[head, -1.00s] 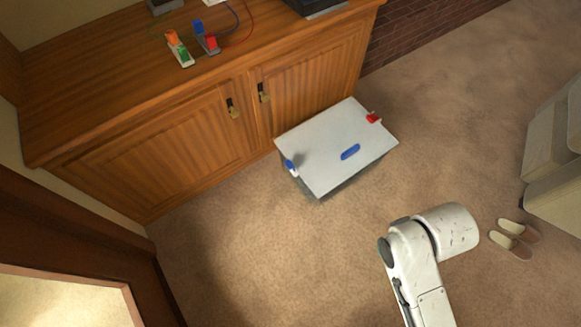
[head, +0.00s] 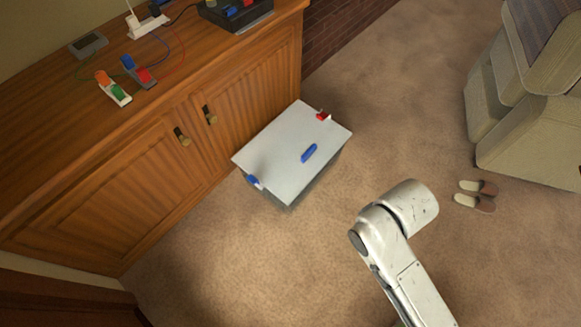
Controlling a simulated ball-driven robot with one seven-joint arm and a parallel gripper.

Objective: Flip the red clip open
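The red clip (head: 323,116) sits at the far right edge of a box with a pale grey lid (head: 270,150) on the carpet. It is too small to tell how the clip is set. A blue clip (head: 254,181) is on the box's left edge. A blue handle (head: 309,153) lies on the middle of the lid. Part of my white arm shows at the lower right, apart from the box and nearer to me. My gripper is not visible.
A wooden cabinet (head: 120,205) stands left of and behind the box, with switches (head: 113,90) and devices on top. Beige slippers (head: 474,203) lie at right, in front of an armchair (head: 530,130). Carpet (head: 400,110) is clear between box and chair.

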